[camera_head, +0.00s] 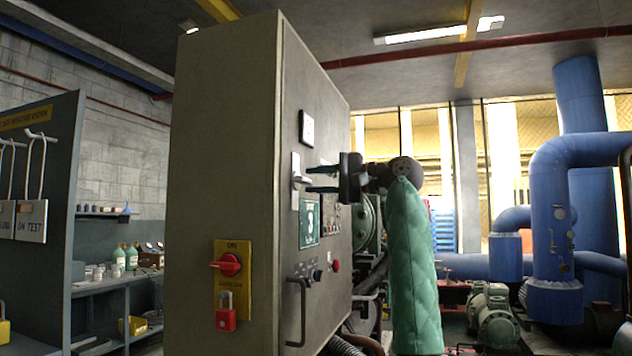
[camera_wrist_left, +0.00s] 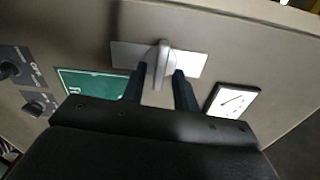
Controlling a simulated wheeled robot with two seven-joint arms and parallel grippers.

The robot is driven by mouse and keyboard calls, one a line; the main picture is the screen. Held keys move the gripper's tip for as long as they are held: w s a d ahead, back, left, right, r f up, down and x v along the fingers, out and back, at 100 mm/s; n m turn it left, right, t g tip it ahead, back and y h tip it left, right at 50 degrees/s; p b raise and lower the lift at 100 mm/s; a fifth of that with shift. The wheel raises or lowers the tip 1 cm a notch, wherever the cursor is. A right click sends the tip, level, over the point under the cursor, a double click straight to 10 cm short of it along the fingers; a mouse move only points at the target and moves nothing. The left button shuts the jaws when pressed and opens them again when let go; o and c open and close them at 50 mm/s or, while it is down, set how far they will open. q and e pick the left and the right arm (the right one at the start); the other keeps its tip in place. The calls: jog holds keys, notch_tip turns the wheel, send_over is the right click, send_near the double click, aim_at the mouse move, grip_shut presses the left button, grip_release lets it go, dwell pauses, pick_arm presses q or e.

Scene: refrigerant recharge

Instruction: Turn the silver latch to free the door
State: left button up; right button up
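The silver latch (camera_head: 297,170) is a grey handle on a pale plate on the door (camera_head: 310,95) of a tall grey cabinet. The door looks shut. In the left wrist view the latch handle (camera_wrist_left: 161,62) stands across its plate, at the top middle between my fingertips. My left gripper (camera_head: 308,179), on a green-sleeved arm, faces the door with its fingers at the latch. In the left wrist view the left gripper (camera_wrist_left: 159,76) is open, one finger on each side of the handle, with small gaps visible. My right gripper is not in view.
The cabinet side carries a red rotary switch (camera_head: 228,264) and a red padlock (camera_head: 226,318). The door has a gauge (camera_head: 307,128), a green sign (camera_head: 309,222) and a dark pull handle (camera_head: 297,312). Blue pipes (camera_head: 554,235) stand at right; a shelf bench (camera_head: 118,280) at left.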

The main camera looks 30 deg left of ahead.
pick_arm(q)
jog(key=v, duration=0.8)
jog(key=shift+d, duration=0.25)
dwell(0.6)
